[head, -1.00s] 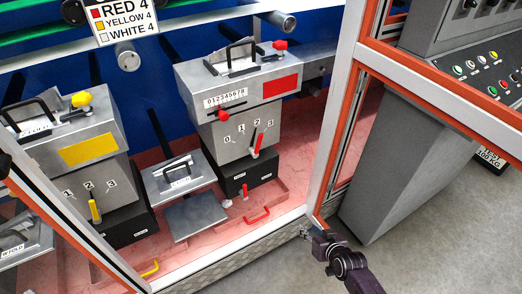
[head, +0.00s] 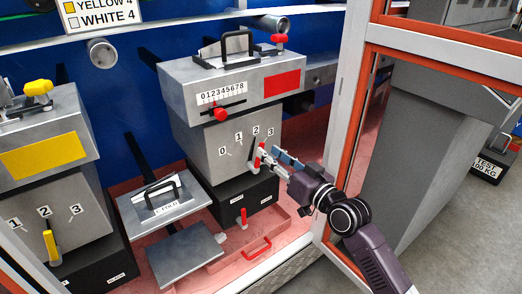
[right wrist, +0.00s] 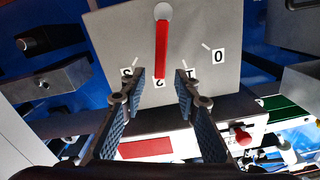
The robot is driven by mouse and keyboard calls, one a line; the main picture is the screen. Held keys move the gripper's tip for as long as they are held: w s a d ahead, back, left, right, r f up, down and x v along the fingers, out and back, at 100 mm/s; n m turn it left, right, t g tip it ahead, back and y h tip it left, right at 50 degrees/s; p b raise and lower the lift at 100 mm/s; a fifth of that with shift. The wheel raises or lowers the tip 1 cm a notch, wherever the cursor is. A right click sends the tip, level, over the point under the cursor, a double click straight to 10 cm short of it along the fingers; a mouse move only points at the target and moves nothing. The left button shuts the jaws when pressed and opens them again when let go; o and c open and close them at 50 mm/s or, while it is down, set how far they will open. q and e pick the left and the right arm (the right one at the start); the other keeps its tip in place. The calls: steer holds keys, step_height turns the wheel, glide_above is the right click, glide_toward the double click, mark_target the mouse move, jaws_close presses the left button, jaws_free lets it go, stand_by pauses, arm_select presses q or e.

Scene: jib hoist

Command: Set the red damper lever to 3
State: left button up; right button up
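The red damper lever (head: 261,156) is on the front of the grey box with the red plate, under a scale marked 0 to 3. In the right wrist view, where the scale is upside down, the lever (right wrist: 161,48) points at the 2. My right gripper (head: 277,155) is at the lever in the head view. In the right wrist view my right gripper (right wrist: 161,76) is open, with one finger on each side of the lever's free end; I see no clear contact. The 3 is partly hidden by a finger. My left gripper is not in view.
A red slider knob (head: 220,114) sits on the 0 to 8 scale above. A small red handle (head: 243,216) is on the black base below. A yellow lever box stands left.

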mark_target(263, 147)
steer(key=shift+b+x, duration=0.35)
steer(key=shift+x, duration=2.2)
jaws_close()
steer(key=shift+f, duration=0.1)
